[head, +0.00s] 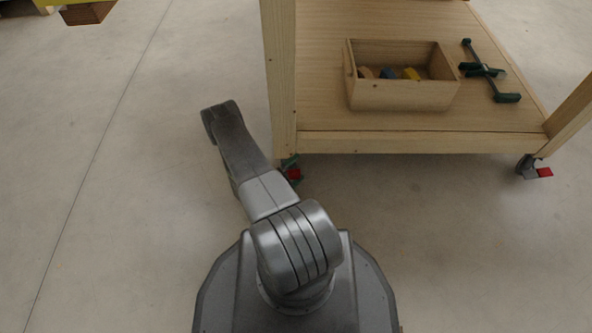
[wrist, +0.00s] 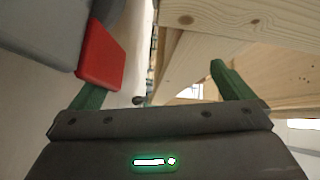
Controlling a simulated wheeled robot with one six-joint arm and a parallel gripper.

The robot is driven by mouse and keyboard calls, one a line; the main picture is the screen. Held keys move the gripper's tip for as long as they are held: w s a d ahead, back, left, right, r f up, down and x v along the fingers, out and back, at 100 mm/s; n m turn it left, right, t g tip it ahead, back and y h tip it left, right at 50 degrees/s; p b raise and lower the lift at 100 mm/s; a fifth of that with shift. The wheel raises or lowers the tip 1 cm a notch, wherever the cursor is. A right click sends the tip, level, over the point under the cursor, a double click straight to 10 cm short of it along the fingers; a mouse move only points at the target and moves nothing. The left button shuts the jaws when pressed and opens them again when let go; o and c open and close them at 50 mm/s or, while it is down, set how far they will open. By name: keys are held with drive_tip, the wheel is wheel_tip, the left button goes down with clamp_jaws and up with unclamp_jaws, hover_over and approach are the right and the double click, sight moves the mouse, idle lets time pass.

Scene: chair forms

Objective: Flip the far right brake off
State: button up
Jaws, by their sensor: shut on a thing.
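A wooden cart stands on casters with red brake tabs. One red tab (head: 293,174) is below the cart's front left leg; another (head: 545,172) is at the front right caster (head: 527,166). Any far casters are hidden. My gripper (head: 290,165) is low beside the front left leg, mostly behind my arm. In the wrist view its green fingers (wrist: 160,88) stand apart, and a red tab (wrist: 101,56) touches or overlaps the left finger. My gripper is shut on this tab, though the contact is partly hidden. Whether the brake is on or off cannot be told.
The cart's lower shelf (head: 330,118) holds a wooden box (head: 400,95) with several small coloured pieces and a dark green clamp (head: 492,75). The concrete floor is clear left of the cart and in front of it. A yellow-edged thing (head: 88,8) is at upper left.

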drive_tip(key=shift+a+r, duration=0.1)
drive_tip(key=shift+r, duration=0.65)
drive_tip(key=shift+s+f, duration=0.1)
drive_tip(key=shift+f, duration=0.05)
drive_tip(key=shift+s+a+f+b, duration=0.25)
drive_tip(key=shift+s+a+b, duration=0.15)
drive_tip(key=shift+s+a, duration=0.35)
drive_tip(key=shift+s+a+f+b, duration=0.2)
drive_tip(key=shift+s+a+b, duration=0.15)
drive_tip(key=shift+s+a, duration=0.5)
drive_tip(key=shift+a, duration=0.25)
drive_tip(key=c, duration=0.9)
drive_tip(key=shift+s+a+f, duration=0.1)
drive_tip(key=shift+s+a, duration=0.15)
drive_tip(key=shift+c, duration=0.9)
drive_tip(key=f+b+v, duration=0.2)
drive_tip(key=b+v, duration=0.1)
drive_tip(key=v, duration=0.6)
drive_tip(key=shift+s, duration=0.45)
drive_tip(key=shift+a+b, duration=0.1)
drive_tip(key=shift+b, duration=0.2)
